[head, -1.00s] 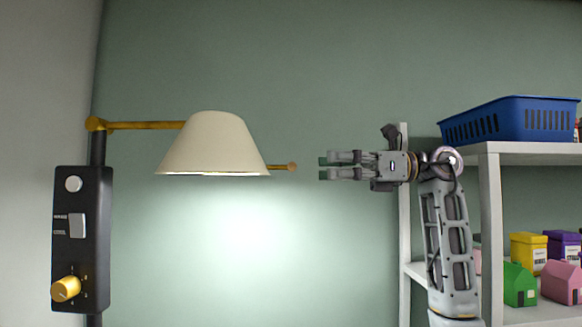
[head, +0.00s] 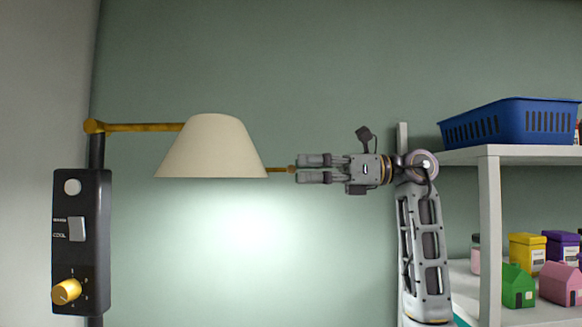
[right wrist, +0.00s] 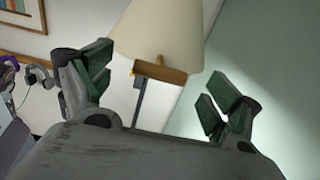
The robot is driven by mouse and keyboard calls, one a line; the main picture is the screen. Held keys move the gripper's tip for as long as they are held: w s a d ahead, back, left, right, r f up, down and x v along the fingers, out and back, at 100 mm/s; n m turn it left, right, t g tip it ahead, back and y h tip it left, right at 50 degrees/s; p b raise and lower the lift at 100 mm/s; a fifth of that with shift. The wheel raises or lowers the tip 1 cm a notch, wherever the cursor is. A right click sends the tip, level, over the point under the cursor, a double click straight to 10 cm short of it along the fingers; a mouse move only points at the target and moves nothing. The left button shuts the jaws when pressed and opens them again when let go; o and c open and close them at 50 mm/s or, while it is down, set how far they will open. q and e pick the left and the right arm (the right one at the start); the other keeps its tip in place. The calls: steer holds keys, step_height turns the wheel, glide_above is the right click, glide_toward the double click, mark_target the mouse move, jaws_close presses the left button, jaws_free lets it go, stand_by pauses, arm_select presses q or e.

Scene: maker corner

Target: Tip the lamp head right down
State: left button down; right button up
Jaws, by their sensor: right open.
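The lamp head (head: 212,150) is a cream cone shade on a brass arm (head: 145,127), its lit opening facing down. A thin brass handle (head: 279,169) sticks out from its right side. My right gripper (head: 297,169) is open, its fingertips at the handle's outer end. In the right wrist view, the shade (right wrist: 158,40) and the handle's wooden-looking end bar (right wrist: 160,72) show between the two open fingers (right wrist: 162,83); I cannot tell whether they touch. My left gripper is not in view.
A black control box (head: 82,240) with a brass knob (head: 66,292) stands at left below the lamp arm. A white shelf (head: 489,230) at right holds a blue basket (head: 510,122), jars and small toy houses. The wall area below the lamp is clear.

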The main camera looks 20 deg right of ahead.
steer(key=shift+p+x, duration=0.3)
steer(key=shift+x, duration=0.95)
steer(key=c, duration=1.5)
steer(key=shift+f, duration=0.15)
